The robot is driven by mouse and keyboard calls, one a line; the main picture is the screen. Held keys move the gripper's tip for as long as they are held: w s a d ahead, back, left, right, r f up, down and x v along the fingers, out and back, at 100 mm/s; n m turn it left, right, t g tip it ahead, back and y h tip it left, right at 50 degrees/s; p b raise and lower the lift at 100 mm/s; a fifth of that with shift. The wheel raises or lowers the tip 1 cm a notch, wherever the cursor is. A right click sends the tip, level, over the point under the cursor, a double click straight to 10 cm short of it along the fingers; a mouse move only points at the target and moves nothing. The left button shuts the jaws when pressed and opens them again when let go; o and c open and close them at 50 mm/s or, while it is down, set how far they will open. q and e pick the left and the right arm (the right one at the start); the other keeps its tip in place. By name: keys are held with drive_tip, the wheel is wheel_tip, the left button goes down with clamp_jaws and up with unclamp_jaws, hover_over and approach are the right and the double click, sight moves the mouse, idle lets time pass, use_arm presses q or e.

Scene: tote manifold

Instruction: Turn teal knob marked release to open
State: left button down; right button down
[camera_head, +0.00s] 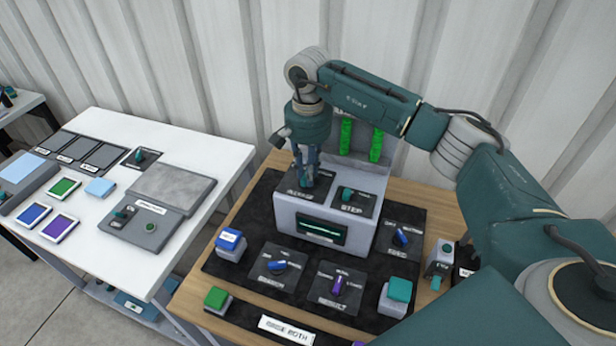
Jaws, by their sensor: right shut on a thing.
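My right gripper (305,178) reaches down from above onto the left plate (293,194) on top of the grey box (290,222). It is shut on the knob there, which its fingers mostly hide, so I cannot tell the knob's colour or angle. The lettering on that plate is partly covered and too small to read surely. Beside it, a teal knob (346,193) sits on the plate marked STEP, apart from the gripper. My left gripper is not in view.
Blue (277,266) and purple (337,285) knobs and a teal button (399,289) sit on the dark mat in front. Green columns (346,136) rise behind the box. A white table (200,150) with panels stands left. My right arm fills the right side.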

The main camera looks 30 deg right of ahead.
drive_tip(key=m+b, duration=0.2)
drive_tip(key=m, duration=0.1)
drive_tip(key=shift+m, duration=0.3)
drive_tip(key=shift+s+a+m+b, duration=0.1)
drive_tip(key=shift+m+b, duration=0.6)
drive_tip(key=shift+m, duration=1.1)
drive_tip(key=c, duration=1.6)
unclamp_jaws()
drive_tip(key=shift+o, duration=0.2)
wheel_tip(320, 180, up, 12)
